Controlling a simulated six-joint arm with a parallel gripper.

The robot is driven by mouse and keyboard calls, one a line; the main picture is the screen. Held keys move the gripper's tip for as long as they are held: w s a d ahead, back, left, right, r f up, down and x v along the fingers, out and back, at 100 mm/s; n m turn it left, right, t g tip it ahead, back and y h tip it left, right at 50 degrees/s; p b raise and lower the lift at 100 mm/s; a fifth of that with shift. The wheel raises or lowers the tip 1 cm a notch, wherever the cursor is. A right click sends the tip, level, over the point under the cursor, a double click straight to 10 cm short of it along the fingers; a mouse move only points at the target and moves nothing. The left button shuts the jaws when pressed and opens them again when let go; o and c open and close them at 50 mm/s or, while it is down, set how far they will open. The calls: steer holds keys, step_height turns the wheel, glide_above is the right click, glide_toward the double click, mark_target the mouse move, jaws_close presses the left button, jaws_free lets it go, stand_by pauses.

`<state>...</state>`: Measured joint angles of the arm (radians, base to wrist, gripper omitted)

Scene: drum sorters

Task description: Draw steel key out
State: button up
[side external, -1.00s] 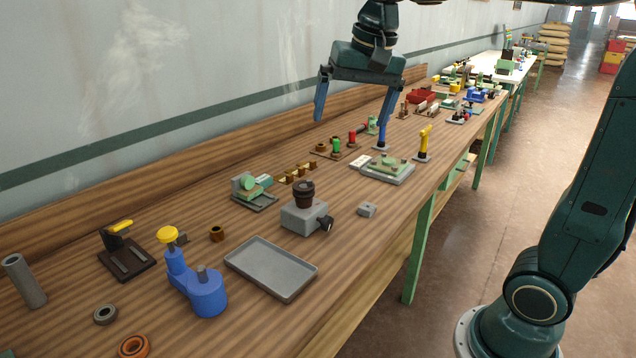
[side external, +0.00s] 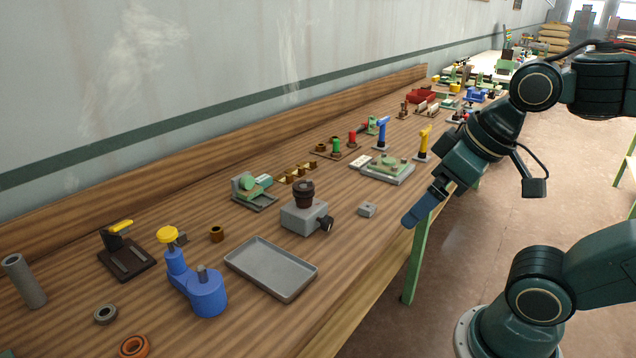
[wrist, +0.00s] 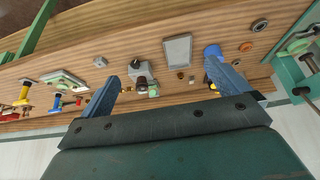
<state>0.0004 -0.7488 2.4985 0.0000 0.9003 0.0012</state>
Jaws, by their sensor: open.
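A grey block (side external: 303,216) stands on the bench with a dark brown round knob (side external: 304,193) on top. A black-headed piece (side external: 326,223) sticks out of its front right side; it may be the key, but I cannot tell its metal. In the wrist view the block (wrist: 140,72) lies between the fingers, nearer the left one, with the black-headed piece (wrist: 135,64) above it. My gripper (side external: 412,217) is right of the block, beyond the bench's front edge, apart from everything. In the wrist view its blue fingers (wrist: 162,72) are spread and empty.
A shallow grey tray (side external: 270,268) and a blue fixture with a yellow knob (side external: 205,292) lie left of the block. A small grey block (side external: 367,209) sits to its right. Green fixtures (side external: 252,188) and brass pieces stand behind. Bench wood around the small block is clear.

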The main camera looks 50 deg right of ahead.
steer(key=c, duration=1.4)
steer(key=w+d+r+n+g+y, duration=0.1)
steer(key=w+d+r+n, duration=0.15)
steer(key=w, duration=0.65)
steer(key=w+d+r+n+g, duration=0.1)
steer(key=w+d+r, duration=0.15)
steer(key=w, duration=0.65)
steer(key=w+d+f+n+y, duration=0.1)
steer(key=w+d+f+n, duration=0.3)
steer(key=w+d, duration=0.9)
step_height(320, 180, down, 2)
steer(key=shift+w+d+f+g, duration=0.15)
steer(key=shift+g, duration=0.25)
